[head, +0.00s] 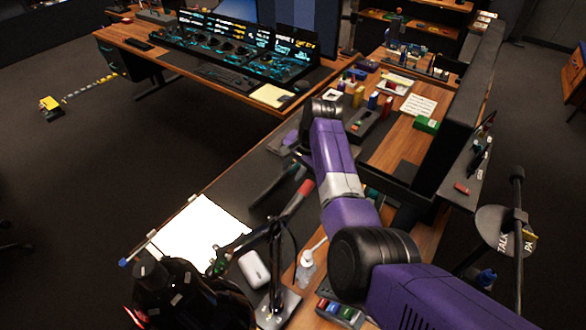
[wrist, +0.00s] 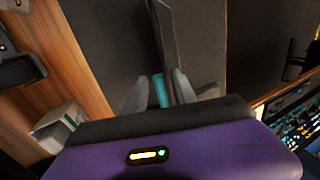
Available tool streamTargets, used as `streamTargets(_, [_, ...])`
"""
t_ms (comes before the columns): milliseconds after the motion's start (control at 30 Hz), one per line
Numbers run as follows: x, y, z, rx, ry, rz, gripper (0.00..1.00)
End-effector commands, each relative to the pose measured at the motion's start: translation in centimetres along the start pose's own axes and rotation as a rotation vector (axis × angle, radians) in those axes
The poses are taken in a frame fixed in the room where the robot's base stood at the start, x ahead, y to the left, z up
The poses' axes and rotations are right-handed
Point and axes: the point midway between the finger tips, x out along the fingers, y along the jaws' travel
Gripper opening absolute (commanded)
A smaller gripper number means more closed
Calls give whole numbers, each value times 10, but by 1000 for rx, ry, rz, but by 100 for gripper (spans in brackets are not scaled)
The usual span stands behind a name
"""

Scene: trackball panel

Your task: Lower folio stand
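I cannot tell for sure which thing is the folio stand. In the wrist view, a thin dark bar or panel edge (wrist: 167,35) runs down to my gripper (wrist: 160,92), with a small teal patch (wrist: 159,88) at its lower end. My grey fingers stand apart on either side of it; whether they touch it is not clear. In the head view, a dark slanted panel (head: 272,186) stands on the desk below the end of my arm, perhaps the same thing. A bright white sheet or panel (head: 200,235) lies at the desk's near left. My fingers are hidden in the head view.
A lamp-like black arm (head: 272,250), a white mouse-shaped object (head: 254,269) and a small bottle (head: 306,268) crowd the near desk. A console of lit screens (head: 240,45) stands on the back desk. A dark partition (head: 455,110) rises at right. Floor at left is mostly open.

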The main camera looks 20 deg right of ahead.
Motion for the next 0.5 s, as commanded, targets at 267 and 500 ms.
streamTargets(267, [0,0,0,1,0,0,21])
streamTargets(500, [0,0,0,1,0,0,0])
